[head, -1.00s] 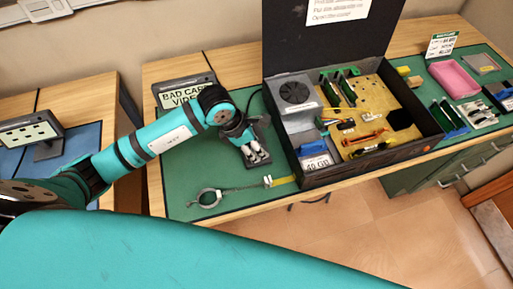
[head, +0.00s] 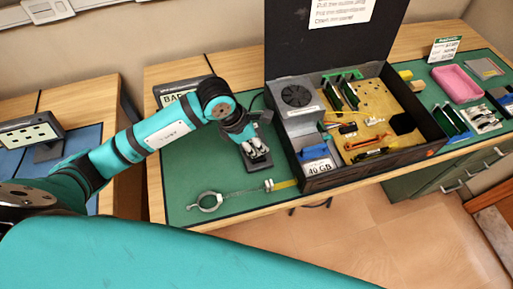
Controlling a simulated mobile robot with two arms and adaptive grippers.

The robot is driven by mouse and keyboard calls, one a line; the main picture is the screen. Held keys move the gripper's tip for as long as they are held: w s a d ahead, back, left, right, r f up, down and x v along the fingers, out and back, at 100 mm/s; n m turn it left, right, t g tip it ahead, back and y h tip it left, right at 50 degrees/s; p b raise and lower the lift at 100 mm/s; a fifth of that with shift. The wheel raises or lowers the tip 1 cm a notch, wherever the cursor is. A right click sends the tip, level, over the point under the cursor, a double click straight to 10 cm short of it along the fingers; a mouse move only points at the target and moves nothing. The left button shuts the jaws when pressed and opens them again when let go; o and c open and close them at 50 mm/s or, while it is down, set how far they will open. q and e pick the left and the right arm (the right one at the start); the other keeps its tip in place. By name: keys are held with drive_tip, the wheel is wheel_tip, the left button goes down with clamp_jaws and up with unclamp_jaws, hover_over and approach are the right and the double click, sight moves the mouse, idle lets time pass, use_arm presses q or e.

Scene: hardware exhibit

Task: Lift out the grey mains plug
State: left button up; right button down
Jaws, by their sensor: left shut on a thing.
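My left gripper (head: 253,146) reaches down over the green mat, just left of the open computer case. Its pale fingertips are close together, shut on the grey mains plug. The plug itself is small and mostly hidden by the fingers, so its outline is not clear. A dark block (head: 258,162) lies on the mat right under the fingertips. I cannot tell whether the plug is clear of this block. A dark cable (head: 253,98) curves behind the gripper beside the case. My right gripper is not in view.
The open black case (head: 375,166) with boards and a drive stands right of the gripper, its lid raised. A wrist strap (head: 209,201) lies in front on the green mat (head: 185,180). A pink tray (head: 457,83) is far right.

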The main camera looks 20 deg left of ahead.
use_arm(q)
drive_tip(key=s+d+r+b, duration=0.1)
drive_tip(key=s+d+b, duration=0.1)
drive_tip(key=s+d, duration=0.2)
drive_tip(key=s+d+r+b, duration=0.1)
drive_tip(key=s+d, duration=0.3)
drive_tip(key=s, duration=0.5)
drive_tip(key=shift+s+d+r+b, duration=0.2)
drive_tip(key=shift+d+r+b, duration=0.05)
drive_tip(key=shift+d+b, duration=0.2)
